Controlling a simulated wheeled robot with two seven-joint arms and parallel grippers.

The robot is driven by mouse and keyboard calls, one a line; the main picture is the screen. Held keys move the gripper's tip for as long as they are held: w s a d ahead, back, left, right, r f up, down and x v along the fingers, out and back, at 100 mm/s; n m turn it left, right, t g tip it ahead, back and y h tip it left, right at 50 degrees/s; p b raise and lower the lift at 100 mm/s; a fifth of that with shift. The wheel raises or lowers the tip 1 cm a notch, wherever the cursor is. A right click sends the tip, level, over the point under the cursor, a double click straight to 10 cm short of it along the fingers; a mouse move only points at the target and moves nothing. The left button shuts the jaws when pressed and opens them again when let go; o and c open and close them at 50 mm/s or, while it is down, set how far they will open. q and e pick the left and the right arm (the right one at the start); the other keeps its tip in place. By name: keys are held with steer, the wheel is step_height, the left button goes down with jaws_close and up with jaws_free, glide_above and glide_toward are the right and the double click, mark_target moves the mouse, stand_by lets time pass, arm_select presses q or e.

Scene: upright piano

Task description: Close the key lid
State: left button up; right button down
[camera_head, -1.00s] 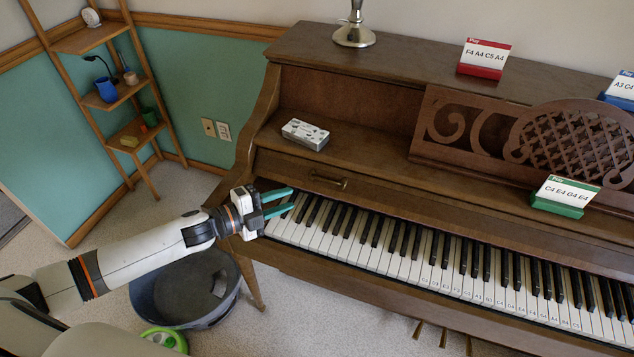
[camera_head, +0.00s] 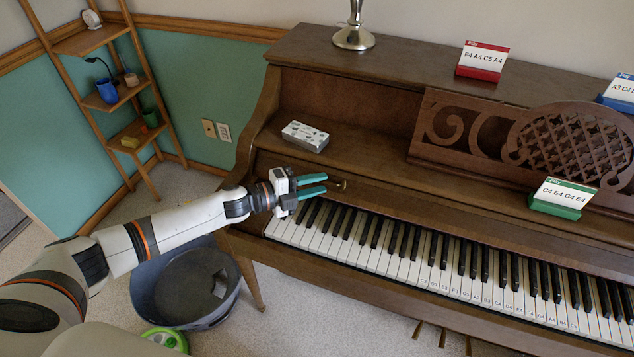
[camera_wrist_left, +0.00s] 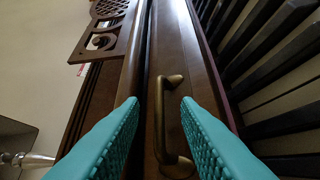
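The key lid (camera_head: 400,204) of the brown upright piano is open, pushed back above the keys (camera_head: 400,248), which lie bare. A small brass handle (camera_head: 339,185) sits on the lid's front face near its left end. My left gripper (camera_head: 325,184) is open, its teal fingers just left of the handle in the head view. In the left wrist view the handle (camera_wrist_left: 162,118) stands between the two spread fingertips (camera_wrist_left: 158,103), with gaps to both, so it is not gripped. My right gripper is in neither view.
A grey patterned box (camera_head: 305,136) lies on the piano ledge. A green card stand (camera_head: 562,198) and a red one (camera_head: 482,60) stand on the piano. A dark bin (camera_head: 175,290) is on the floor below my left arm. A wooden shelf (camera_head: 130,134) stands at left.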

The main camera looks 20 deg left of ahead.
arm_select(q)
steer(key=shift+w+d, duration=0.25)
steer(key=shift+d, duration=0.05)
jaws_close()
steer(key=shift+s+f, duration=0.1)
steer(key=shift+f, duration=0.05)
